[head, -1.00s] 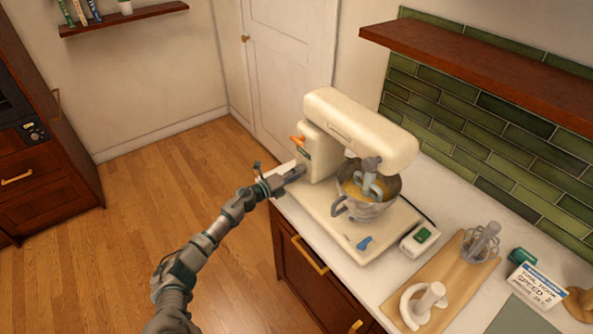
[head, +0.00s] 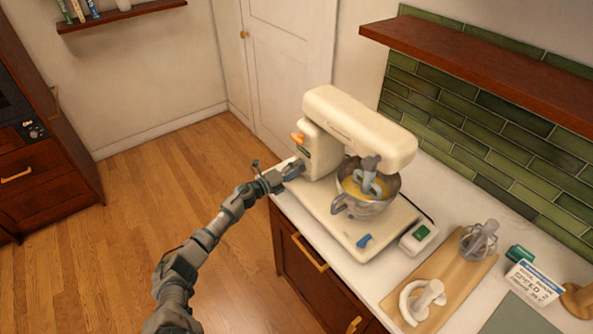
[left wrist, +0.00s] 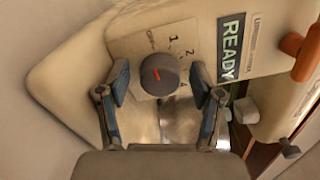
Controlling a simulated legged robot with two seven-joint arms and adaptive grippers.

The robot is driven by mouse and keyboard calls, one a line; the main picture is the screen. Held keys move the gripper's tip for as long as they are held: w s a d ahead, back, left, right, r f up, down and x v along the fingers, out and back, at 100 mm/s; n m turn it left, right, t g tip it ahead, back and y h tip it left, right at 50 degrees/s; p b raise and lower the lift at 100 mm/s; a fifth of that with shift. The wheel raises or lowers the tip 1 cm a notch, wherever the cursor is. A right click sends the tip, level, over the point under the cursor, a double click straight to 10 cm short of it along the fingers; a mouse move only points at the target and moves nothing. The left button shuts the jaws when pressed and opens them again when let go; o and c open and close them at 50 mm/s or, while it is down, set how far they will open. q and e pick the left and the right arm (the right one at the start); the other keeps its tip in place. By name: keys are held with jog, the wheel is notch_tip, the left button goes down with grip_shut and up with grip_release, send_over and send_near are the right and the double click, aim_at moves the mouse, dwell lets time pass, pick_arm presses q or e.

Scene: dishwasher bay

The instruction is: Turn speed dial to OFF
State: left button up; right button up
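The speed dial (left wrist: 160,74) is a round dark grey knob with a short red line on its face, on a cream plate with printed marks including 1 and 2. The red line runs at a slant; which mark it points to is hard to tell. My left gripper (left wrist: 160,68) is open, one finger on each side of the dial; contact is not clear. In the head view my left gripper (head: 290,172) is at the left side of the cream stand mixer (head: 350,125), and the dial cannot be made out there. My right gripper is not in view.
An orange lever (head: 298,139) and a READY label (left wrist: 231,47) are near the dial. The steel bowl (head: 365,207) stands under the mixer head.

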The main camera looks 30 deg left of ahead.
pick_arm(q)
jog(key=shift+s+f, duration=0.1)
jog(key=shift+f, duration=0.1)
jog(key=shift+s+d+f, duration=0.1)
jog(key=shift+s, duration=0.1)
jog(key=v, duration=0.7)
jog(key=shift+s+a, duration=0.2)
jog(key=shift+a, duration=0.2)
jog(key=shift+d, duration=0.15)
